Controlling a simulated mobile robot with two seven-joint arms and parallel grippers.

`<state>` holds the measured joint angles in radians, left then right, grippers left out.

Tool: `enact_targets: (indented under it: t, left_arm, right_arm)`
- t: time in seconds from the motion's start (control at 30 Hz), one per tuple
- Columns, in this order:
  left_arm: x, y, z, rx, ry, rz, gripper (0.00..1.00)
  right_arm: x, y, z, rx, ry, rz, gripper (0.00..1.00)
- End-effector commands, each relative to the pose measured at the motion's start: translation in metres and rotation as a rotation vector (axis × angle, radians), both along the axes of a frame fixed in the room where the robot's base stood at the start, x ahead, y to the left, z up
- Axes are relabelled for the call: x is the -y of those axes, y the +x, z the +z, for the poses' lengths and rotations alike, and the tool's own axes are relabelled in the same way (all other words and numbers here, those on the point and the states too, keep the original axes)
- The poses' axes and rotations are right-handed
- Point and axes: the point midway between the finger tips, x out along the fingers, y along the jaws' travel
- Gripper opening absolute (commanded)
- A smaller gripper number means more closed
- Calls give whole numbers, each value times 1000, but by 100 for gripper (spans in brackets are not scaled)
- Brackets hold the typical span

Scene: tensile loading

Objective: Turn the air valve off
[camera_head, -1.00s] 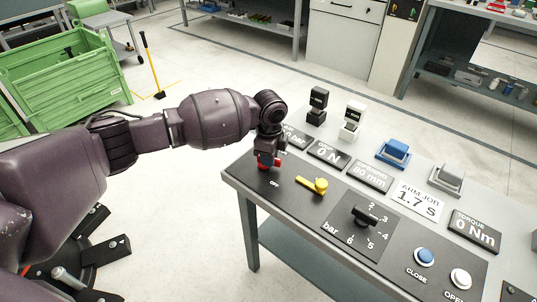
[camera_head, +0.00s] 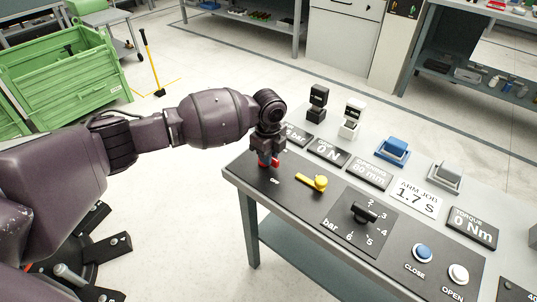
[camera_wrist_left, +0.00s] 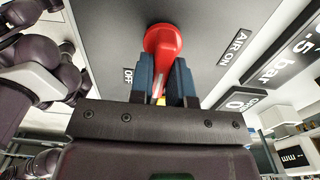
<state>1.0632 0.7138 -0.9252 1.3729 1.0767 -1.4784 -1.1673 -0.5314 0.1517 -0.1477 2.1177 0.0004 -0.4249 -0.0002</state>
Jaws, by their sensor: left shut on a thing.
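The air valve's red handle (camera_wrist_left: 164,42) shows in the left wrist view, with its rounded end up and its narrower part running down between my fingers. It stands between the OFF label (camera_wrist_left: 127,80) on the left and the AIR ON label (camera_wrist_left: 234,47) on the right. My left gripper (camera_wrist_left: 162,88) is shut on the handle, with one blue-grey finger on each side. In the head view my left gripper (camera_head: 268,157) hides most of the red handle (camera_head: 275,162) at the panel's far left corner. My right gripper is in neither view.
A yellow lever (camera_head: 313,182) lies just right of the valve, and a black bar knob (camera_head: 364,212) is beyond it. Blue CLOSE (camera_head: 423,252) and white OPEN (camera_head: 458,274) buttons are at the front right. Display plates (camera_head: 328,153) stand behind the valve.

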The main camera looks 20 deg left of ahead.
Motion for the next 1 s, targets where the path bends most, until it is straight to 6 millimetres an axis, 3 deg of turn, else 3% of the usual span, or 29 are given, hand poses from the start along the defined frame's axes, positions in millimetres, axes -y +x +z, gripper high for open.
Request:
enact_targets:
  t: [0.17,0.2,0.33,0.67,1.0]
  left_arm:
    - [1,-1,-2,-4,0,-4,0]
    - [1,-1,-2,-4,0,-4,23]
    - [0,-1,-2,-3,0,-3,43]
    - [0,0,3,0,0,-1,43]
    - [0,1,58,7,1,-1,43]
  right_arm:
    - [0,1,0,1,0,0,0]
    - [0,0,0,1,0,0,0]
    - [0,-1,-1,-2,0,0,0]
    - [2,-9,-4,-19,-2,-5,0]
    - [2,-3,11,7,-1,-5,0]
